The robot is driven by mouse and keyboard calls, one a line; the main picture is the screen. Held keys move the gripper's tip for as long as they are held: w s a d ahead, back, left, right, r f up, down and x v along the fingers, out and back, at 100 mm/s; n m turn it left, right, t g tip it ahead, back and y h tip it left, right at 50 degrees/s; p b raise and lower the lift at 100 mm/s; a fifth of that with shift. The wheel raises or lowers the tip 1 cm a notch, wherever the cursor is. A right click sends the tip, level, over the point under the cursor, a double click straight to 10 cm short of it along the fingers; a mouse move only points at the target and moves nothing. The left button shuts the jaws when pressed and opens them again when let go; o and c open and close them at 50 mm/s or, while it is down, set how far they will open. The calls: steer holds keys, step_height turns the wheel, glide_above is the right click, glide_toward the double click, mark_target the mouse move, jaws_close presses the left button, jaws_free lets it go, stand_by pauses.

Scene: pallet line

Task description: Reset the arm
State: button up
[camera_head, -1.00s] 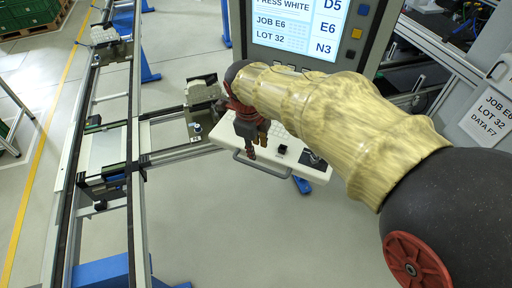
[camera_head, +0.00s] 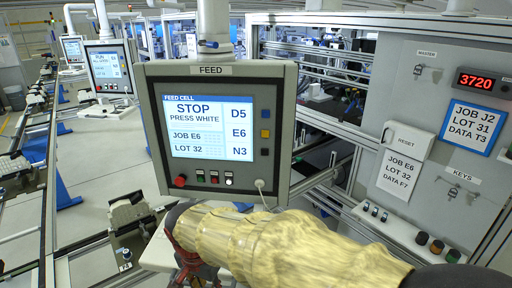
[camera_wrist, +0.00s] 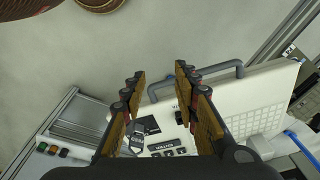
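My arm, in a yellowish patterned sleeve, reaches across the bottom of the head view. My gripper (camera_head: 188,266) shows there only in part, low under the feed panel (camera_head: 292,130), behind the sleeve and the frame's lower edge. In the wrist view my gripper (camera_wrist: 160,76) is open, its two fingers apart with nothing between them. A white keyboard shelf (camera_wrist: 265,84) with a grey handle lies beyond and below the fingers. Small dark labelled pieces (camera_wrist: 167,152) show on it between the fingers. I see no contact with the shelf.
The feed screen (camera_head: 210,127) reads STOP, PRESS WHITE. A grey cabinet (camera_head: 440,110) with a red 3720 display (camera_head: 482,83), job cards and buttons stands on the right. A conveyor rail (camera_head: 50,185) runs along the left, with open floor beside it.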

steer(key=s+d+f+n+t+b, duration=0.1)
steer(key=s+d+f+b, duration=0.2)
steer(key=d+b, duration=0.3)
steer(key=s+d+f+n+t+b, duration=0.1)
steer(key=s+d+b, duration=0.4)
steer(key=d, duration=1)
steer(key=s+d+f+n+t+b, duration=0.2)
steer(key=s+d+f+b, duration=0.2)
steer(key=d+b, duration=0.3)
steer(key=d, duration=0.3)
steer(key=shift+d+f, duration=0.3)
steer(key=shift+f, duration=0.1)
steer(key=shift+s, duration=0.1)
steer(key=shift+c, duration=0.6)
